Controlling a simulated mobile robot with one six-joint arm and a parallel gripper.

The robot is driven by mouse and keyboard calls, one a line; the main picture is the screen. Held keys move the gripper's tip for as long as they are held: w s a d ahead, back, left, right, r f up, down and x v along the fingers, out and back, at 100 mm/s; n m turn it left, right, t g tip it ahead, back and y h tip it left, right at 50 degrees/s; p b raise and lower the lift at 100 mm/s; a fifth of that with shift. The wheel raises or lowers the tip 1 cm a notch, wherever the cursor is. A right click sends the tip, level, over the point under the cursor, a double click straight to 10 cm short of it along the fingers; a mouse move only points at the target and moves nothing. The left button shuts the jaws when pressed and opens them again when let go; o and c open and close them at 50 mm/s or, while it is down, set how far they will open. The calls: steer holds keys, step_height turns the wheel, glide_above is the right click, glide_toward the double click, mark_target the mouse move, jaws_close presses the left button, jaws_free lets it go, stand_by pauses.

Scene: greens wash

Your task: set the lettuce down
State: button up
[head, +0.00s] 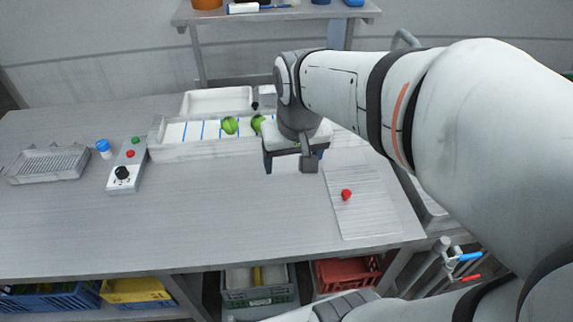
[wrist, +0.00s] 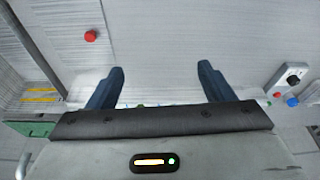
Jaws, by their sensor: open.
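Two round green lettuces, a left one (head: 230,125) and a right one (head: 258,123), sit in a long white trough (head: 190,152) with blue cross lines at the back of the table. The right one is close beside my arm in the head view, which hides the trough's right part. My gripper (head: 294,168) is in front of the trough, pointing down over the table. In the wrist view its two dark fingers (wrist: 161,70) are wide apart with only bare table between them. I see no lettuce in its grasp.
A ribbed board (head: 362,215) with a red knob-like thing (head: 346,194) lies to the right. A control box (head: 127,168), a blue-capped jar (head: 104,148) and a wire-like tray (head: 48,165) are at left. The table's front middle is clear.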

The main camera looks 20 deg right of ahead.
steer(key=s+f+n, duration=0.1)
steer(key=s+f, duration=0.1)
steer(key=s, duration=0.3)
steer(key=shift+s+a+f, duration=0.3)
steer(key=shift+s+a, duration=0.1)
